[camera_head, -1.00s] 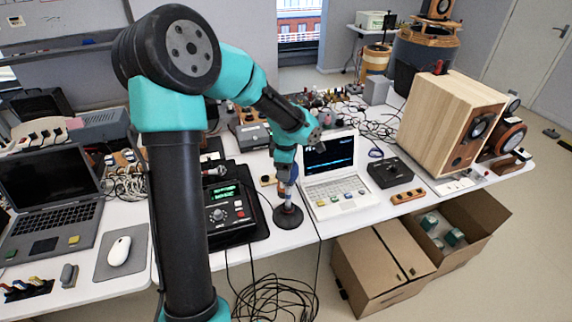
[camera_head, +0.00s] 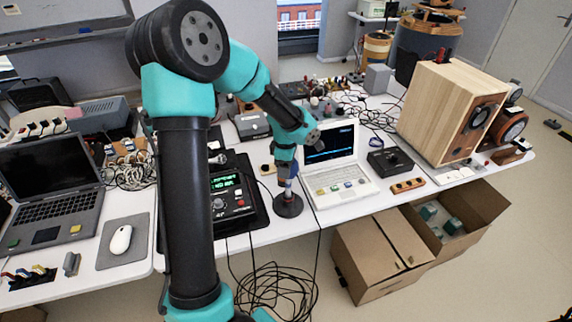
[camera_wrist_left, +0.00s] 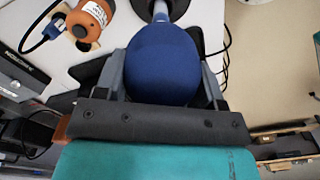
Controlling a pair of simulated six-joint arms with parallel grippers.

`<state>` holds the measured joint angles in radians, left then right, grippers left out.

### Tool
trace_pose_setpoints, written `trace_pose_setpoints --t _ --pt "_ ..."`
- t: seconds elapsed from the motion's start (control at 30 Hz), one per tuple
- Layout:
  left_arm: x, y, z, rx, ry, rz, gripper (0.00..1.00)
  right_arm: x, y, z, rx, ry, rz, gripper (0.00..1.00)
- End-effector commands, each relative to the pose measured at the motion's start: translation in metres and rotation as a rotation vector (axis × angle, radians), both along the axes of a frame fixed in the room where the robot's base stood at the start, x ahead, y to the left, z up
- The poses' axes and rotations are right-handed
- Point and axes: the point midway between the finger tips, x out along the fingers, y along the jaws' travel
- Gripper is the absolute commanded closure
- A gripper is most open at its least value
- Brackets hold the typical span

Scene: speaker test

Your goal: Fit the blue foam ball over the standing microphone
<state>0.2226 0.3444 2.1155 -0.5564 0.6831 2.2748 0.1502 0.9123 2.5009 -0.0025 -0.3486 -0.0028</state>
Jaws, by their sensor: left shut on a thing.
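The blue foam ball (camera_wrist_left: 162,62) sits between the two fingers of my left gripper (camera_wrist_left: 165,78), which is shut on it, in the left wrist view. In the head view my left gripper (camera_head: 285,168) is directly above the microphone stand's round dark base (camera_head: 288,207), and the ball is mostly hidden by the fingers. The microphone's pale stem (camera_wrist_left: 159,10) meets the far side of the ball in the wrist view. The microphone's head is hidden, so I cannot tell how deep it is in the ball. My right gripper is not in view.
A white laptop (camera_head: 340,188) stands close right of the stand, and a black device with a green display (camera_head: 228,195) close left. An orange labelled object (camera_wrist_left: 95,14) shows in the wrist view. Cables (camera_head: 275,292) hang before the table; open boxes (camera_head: 375,265) stand below.

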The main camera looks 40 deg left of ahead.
Motion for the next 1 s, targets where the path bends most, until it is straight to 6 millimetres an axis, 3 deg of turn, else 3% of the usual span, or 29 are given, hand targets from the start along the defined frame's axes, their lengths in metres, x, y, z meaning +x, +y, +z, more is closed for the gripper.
trace_pose_setpoints --t 1.0 --pt "-0.0002 0.0000 -0.0069 0.000 0.000 0.000 0.59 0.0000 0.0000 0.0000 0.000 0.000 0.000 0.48"
